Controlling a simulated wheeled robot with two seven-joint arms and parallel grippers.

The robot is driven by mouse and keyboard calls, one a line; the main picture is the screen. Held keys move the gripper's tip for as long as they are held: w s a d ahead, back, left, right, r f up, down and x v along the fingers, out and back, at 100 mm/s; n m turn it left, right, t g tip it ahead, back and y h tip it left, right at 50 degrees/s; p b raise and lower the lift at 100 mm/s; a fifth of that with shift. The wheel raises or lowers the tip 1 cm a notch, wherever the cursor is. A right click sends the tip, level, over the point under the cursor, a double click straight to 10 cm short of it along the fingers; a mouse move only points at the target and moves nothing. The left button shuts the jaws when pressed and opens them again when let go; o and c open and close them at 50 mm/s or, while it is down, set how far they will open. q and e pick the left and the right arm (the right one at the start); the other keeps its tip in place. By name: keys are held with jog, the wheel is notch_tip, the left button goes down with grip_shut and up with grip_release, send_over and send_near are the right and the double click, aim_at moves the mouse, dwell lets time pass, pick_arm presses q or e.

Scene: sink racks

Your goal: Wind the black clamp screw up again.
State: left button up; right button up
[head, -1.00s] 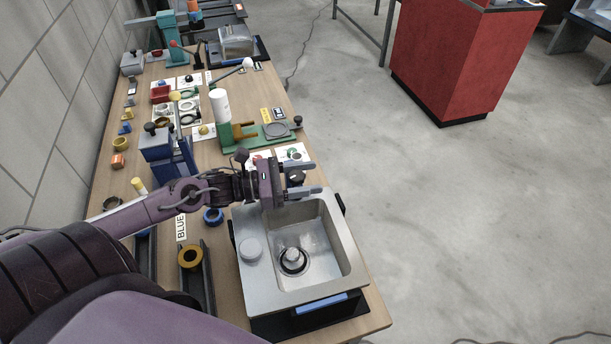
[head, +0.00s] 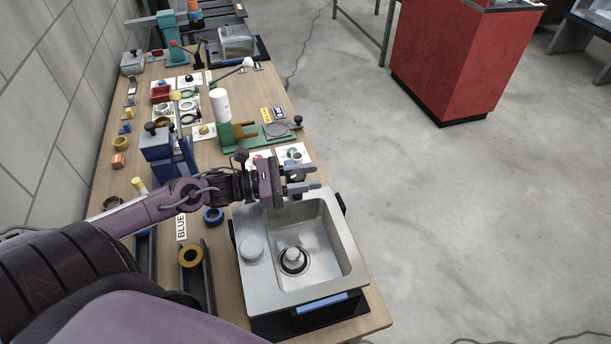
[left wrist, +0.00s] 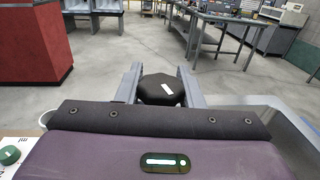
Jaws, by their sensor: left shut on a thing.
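The black clamp screw shows in the left wrist view as a dark faceted knob (left wrist: 160,90) with a white mark on top. My left gripper (head: 302,179) is shut on it, one grey finger on each side. In the head view the gripper is at the back edge of the steel sink (head: 246,280), and its fingers mostly hide the knob. The screw's shaft and lower end are hidden, so I cannot tell how high it stands. My right gripper is not in view.
A green stand with a white cylinder (head: 220,105) is behind the gripper. A yellow ring (head: 190,256) lies in a dark rack at left. Open floor lies to the right.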

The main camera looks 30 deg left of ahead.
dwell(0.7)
pick_arm(q)
jog(key=o, duration=1)
jog(key=shift+c, duration=0.2)
jog(key=shift+s, duration=0.1)
jog(key=shift+s+a, duration=0.2)
jog(key=shift+a, duration=0.1)
jog(key=shift+b+v, duration=0.4)
jog(key=shift+v, duration=3.1)
